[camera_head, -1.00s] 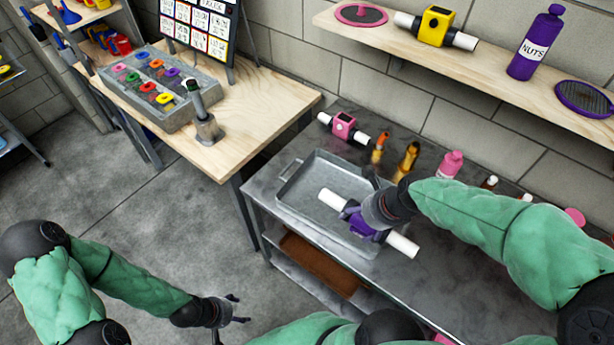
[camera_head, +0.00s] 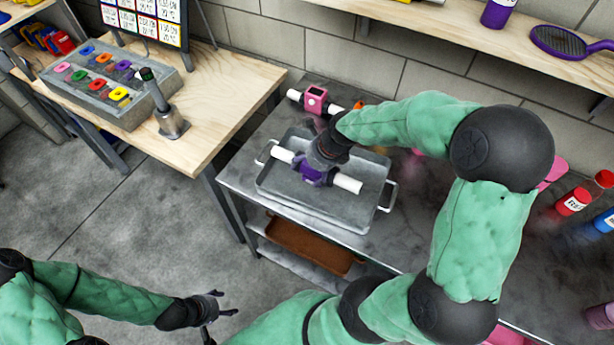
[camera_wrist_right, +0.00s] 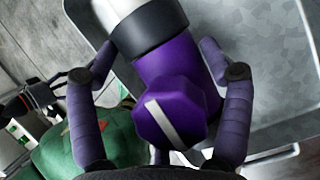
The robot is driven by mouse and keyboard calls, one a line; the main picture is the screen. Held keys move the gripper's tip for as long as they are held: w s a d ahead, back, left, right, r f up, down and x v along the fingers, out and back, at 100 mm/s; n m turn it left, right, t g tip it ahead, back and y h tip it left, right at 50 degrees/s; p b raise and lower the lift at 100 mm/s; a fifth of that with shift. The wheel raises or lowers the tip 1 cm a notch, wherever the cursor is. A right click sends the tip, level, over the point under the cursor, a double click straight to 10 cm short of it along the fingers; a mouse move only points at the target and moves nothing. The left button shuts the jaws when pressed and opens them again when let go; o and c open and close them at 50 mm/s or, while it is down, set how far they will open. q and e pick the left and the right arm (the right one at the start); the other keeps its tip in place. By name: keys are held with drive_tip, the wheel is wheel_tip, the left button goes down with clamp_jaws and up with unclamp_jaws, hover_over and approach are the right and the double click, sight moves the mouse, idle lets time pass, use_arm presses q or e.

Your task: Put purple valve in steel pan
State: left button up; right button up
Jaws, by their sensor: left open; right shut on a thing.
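The purple valve (camera_head: 313,174) with white pipe ends is over the steel pan (camera_head: 370,199) in the head view. The pan is a grey rectangular tray with side handles on the metal table. My right gripper (camera_head: 322,163) is shut on the valve's purple body. The wrist view shows the valve (camera_wrist_right: 180,100) between the two fingers, with the pan (camera_wrist_right: 270,70) behind it. I cannot tell whether the valve touches the pan floor. My left gripper (camera_head: 217,312) is open and empty over the floor at the lower left.
A pink valve (camera_head: 314,100) lies behind the pan. A brown tray (camera_head: 310,245) is on the lower shelf. A wooden table (camera_head: 205,130) with a grey organizer (camera_head: 120,110) is at the left.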

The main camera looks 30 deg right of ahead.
sight(307, 174)
drive_tip(key=shift+w+f+b, duration=0.35)
drive_tip(key=shift+w+f, duration=0.5)
drive_tip(key=shift+f, duration=0.2)
wheel_tip(307, 174, down, 3)
drive_tip(key=shift+d+f+b, duration=0.1)
drive_tip(key=shift+b, duration=0.95)
drive_tip(key=o, duration=1.3)
drive_tip(key=shift+o, duration=0.2)
drive_tip(key=p+v, duration=0.5)
drive_tip(key=v, duration=0.7)
drive_tip(key=shift+w, duration=0.1)
